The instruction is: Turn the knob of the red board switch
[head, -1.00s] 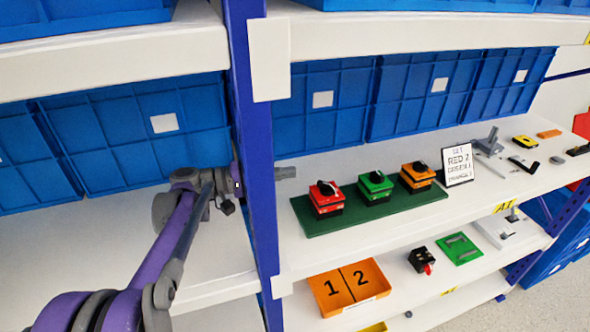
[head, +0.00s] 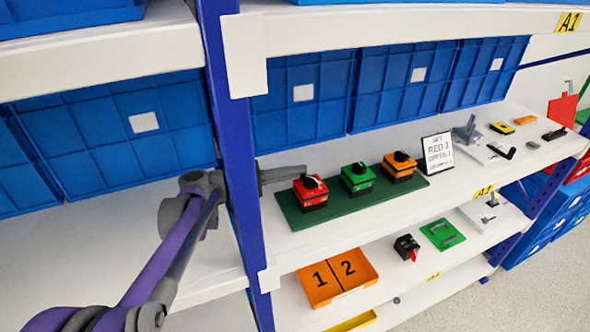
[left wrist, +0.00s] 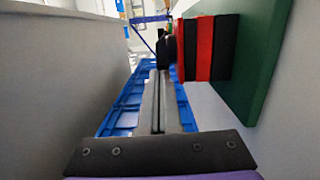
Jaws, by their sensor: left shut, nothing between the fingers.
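The red switch (head: 309,194) with its black knob (head: 313,181) sits on the left end of a dark green board (head: 330,210) on the middle shelf. A green switch (head: 358,178) and an orange switch (head: 398,167) stand beside it. My left gripper (head: 302,170) reaches past the blue post, shut and empty, its tips beside the red switch near the knob. In the left wrist view the shut fingers (left wrist: 160,78) point toward the black knob (left wrist: 168,48) of the red switch (left wrist: 205,48); I cannot tell whether they touch it. My right gripper is not in view.
The blue post (head: 232,160) stands close to my left arm. Blue bins (head: 305,115) line the back of the shelf. A printed sign (head: 438,153) stands right of the board. An orange tray (head: 337,278) lies on the shelf below.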

